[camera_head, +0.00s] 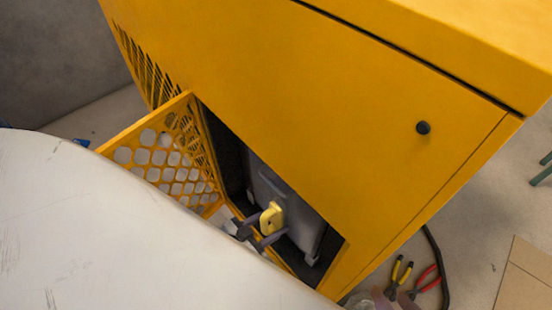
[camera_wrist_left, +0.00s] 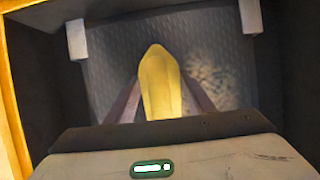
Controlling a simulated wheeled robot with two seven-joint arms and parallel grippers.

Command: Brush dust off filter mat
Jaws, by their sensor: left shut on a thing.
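The filter mat (camera_head: 300,212) is a grey panel inside the dark opening of the yellow cabinet. In the left wrist view the mat (camera_wrist_left: 115,75) has a dimpled surface, with a pale, speckled dust patch (camera_wrist_left: 210,78) right of centre. My left gripper (camera_head: 260,236) is inside the opening, in front of the mat. It is shut on a yellow brush (camera_head: 272,216), which points at the mat in the left wrist view (camera_wrist_left: 160,85). The brush's bristles are hidden, and I cannot tell whether it touches the mat.
A perforated yellow door (camera_head: 168,150) stands open left of the opening. Two white clips, left (camera_wrist_left: 77,40) and right (camera_wrist_left: 250,16), sit at the mat's edges. Yellow-handled (camera_head: 400,272) and red-handled pliers (camera_head: 428,280) lie on the floor by a black cable (camera_head: 441,262).

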